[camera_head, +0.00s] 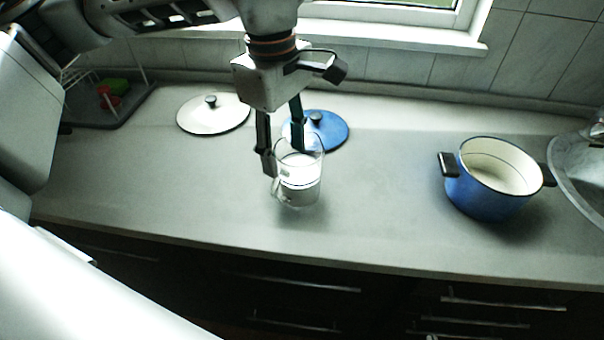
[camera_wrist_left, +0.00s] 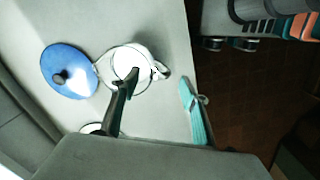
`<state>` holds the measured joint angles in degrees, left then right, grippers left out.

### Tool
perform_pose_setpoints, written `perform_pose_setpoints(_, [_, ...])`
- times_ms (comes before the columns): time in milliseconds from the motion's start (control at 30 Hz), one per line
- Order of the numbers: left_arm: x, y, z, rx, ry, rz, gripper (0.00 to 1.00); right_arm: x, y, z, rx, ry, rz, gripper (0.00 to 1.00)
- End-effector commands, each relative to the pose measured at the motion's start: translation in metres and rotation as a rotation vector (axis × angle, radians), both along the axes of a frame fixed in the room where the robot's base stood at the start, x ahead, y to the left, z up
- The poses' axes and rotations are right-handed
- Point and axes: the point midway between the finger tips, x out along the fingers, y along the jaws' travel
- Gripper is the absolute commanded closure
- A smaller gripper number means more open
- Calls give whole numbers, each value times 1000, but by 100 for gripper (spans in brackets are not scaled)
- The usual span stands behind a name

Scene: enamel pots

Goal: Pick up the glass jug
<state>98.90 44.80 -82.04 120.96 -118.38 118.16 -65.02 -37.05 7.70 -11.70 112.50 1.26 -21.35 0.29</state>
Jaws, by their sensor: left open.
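The clear glass jug (camera_head: 301,183) stands upright on the grey counter, with a pale lower part and its handle at the left. In the left wrist view, the jug (camera_wrist_left: 122,62) is seen from above, with its handle to the right. My left gripper (camera_head: 283,158) is open and points down at the jug. One finger overlaps the jug's mouth in both views; the other is outside, on the handle side. I cannot tell whether the fingers touch the glass or how deep they reach. My right gripper is not in view.
A blue lid (camera_head: 328,131) lies just behind the jug, and a white lid (camera_head: 213,117) lies further left. A blue pot (camera_head: 487,200) stands at the right near a sink (camera_head: 577,172). A dark tray (camera_head: 108,112) sits at the back left. The counter between jug and pot is clear.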

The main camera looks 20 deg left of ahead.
Motion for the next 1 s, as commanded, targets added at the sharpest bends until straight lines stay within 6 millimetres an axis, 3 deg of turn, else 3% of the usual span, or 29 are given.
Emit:
perform_pose_setpoints(33, [4, 12, -12, 35, 1, 24, 55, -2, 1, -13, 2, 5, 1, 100])
perform_pose_setpoints(200, [4, 15, -29, 46, 17, 30, 55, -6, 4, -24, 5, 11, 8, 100])
perform_pose_setpoints(600, [2, 15, -84, 45, 18, 29, 55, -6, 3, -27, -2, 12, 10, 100])
perform_pose_setpoints(833, [1, 14, -99, 44, 17, 29, 55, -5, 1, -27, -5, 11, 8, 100])
perform_pose_setpoints(1000, [-4, 14, -123, 44, 19, 29, 55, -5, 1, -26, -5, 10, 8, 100])
